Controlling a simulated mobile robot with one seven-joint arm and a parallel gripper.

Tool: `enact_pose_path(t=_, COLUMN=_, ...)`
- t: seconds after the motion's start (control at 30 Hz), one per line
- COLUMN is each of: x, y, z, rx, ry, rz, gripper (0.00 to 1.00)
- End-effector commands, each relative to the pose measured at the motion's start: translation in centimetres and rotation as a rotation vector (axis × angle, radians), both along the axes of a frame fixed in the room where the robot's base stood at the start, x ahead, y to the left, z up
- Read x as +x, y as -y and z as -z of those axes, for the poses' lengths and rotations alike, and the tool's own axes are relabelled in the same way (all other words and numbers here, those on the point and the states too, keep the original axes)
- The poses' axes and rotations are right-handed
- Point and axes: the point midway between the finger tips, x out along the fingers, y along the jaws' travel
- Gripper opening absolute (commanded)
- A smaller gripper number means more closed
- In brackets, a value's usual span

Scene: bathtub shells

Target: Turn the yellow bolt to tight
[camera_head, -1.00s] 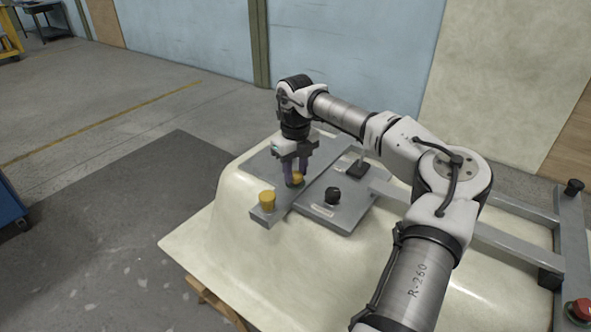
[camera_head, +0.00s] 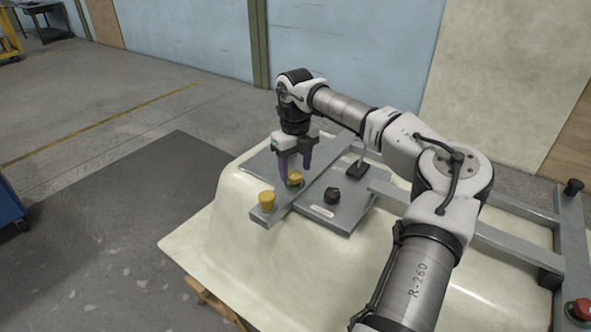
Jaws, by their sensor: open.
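A yellow knob-like piece (camera_head: 295,178), which looks like the yellow bolt, sits on the grey bar (camera_head: 281,207) on the pale tub shell (camera_head: 215,229). A second yellow piece (camera_head: 267,201), cup-like and upright, stands at the near left end of the bar. My gripper (camera_head: 296,174) points down over the first yellow piece with its purple fingers apart. One finger is at the left of this piece and the other is behind it to the right. I cannot tell whether they touch it. The turn of the bolt cannot be read.
Right of the bar, a grey plate carries a black knob (camera_head: 332,195) and a black block (camera_head: 357,170). A grey frame (camera_head: 518,246) with a red button (camera_head: 582,309) stands at the right.

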Motion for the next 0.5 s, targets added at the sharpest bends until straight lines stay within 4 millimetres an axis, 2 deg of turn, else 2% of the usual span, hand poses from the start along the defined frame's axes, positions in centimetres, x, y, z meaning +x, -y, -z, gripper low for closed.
enact_pose_path(t=0.3, x=0.0, y=-0.1, z=-7.1, rx=-0.001, ry=0.003, rz=0.001, gripper=0.55)
enact_pose_path(t=0.5, x=0.0, y=0.0, z=-10.8, rx=0.000, ry=0.001, rz=0.002, gripper=0.55)
